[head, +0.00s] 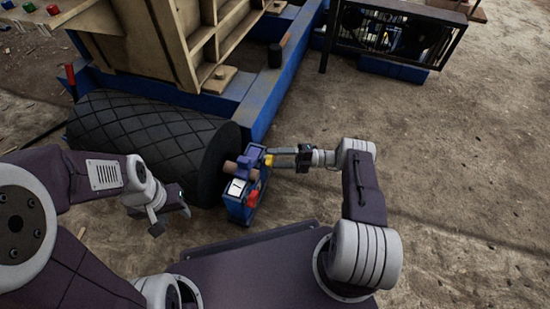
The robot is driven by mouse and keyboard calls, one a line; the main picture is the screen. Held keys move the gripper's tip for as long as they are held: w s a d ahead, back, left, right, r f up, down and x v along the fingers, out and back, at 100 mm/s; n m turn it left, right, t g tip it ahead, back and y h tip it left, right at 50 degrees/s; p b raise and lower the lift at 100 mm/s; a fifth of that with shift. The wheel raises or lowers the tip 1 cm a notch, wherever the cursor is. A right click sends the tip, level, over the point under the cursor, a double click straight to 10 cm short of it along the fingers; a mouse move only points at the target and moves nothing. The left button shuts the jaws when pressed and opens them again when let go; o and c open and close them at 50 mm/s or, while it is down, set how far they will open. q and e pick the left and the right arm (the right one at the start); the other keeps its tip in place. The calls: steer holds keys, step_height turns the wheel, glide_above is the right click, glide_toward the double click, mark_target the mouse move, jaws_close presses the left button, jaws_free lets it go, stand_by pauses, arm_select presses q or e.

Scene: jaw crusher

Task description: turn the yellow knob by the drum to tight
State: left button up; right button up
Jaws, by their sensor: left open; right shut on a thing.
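The yellow knob (268,160) sits on the upper right side of a small blue unit (237,212) at the right end of the black drum (145,135). My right gripper (272,160) reaches in from the right and is shut on the yellow knob, with its fingers partly covering it. The knob's exact angle is too small to tell. My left gripper (172,222) is open and empty, low in front of the drum and left of the blue unit.
A red part (253,198) sits on the blue unit's lower right side. A blue frame beam (280,75) runs behind the drum under a tan ribbed body (165,40). A black guarded unit (395,35) stands at the back right. The dirt ground at right is clear.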

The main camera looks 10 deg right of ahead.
stand_by(0.4)
steer(key=o, duration=1.4)
steer(key=shift+c, duration=0.2)
steer(key=v, duration=0.9)
